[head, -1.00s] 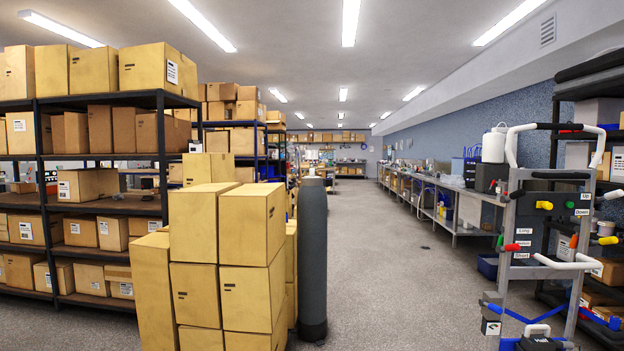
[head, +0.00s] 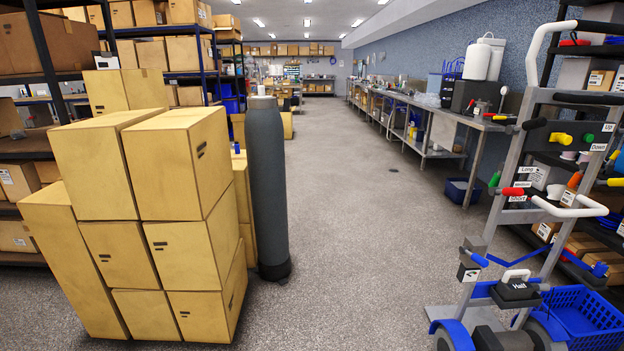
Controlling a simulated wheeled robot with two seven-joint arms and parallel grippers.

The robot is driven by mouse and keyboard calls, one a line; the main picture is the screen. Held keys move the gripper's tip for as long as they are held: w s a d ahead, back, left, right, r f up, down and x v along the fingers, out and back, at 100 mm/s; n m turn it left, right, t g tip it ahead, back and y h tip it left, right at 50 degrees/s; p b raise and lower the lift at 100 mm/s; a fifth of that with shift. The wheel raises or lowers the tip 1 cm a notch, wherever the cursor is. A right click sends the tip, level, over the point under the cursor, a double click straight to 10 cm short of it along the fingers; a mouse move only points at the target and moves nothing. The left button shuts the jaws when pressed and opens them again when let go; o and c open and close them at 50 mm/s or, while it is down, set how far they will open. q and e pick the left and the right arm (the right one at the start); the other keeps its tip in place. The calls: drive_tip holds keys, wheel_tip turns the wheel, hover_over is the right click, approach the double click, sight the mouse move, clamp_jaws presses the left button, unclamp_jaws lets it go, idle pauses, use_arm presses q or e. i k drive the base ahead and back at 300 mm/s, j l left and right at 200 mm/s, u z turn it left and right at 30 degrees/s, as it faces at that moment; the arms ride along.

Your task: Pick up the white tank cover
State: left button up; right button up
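I cannot make out for certain which thing is the white tank cover. A tall dark grey tank (head: 266,185) stands upright on the floor, right of the stacked boxes. A small pale piece (head: 261,90) shows at its top, too small to identify. White containers (head: 477,62) stand on black equipment at the right-hand bench. Neither of my grippers is in view.
Stacked cardboard boxes (head: 160,200) stand at the left, with loaded shelves behind. A wheeled frame (head: 540,160) with coloured levers and a blue basket (head: 585,318) fills the right. A steel bench (head: 440,115) lines the right wall. The middle aisle floor is clear.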

sight(261, 92)
drive_tip(key=i+l, duration=0.1)
drive_tip(key=i, duration=0.8)
drive_tip(key=i+l, duration=0.15)
drive_tip(key=i, duration=0.8)
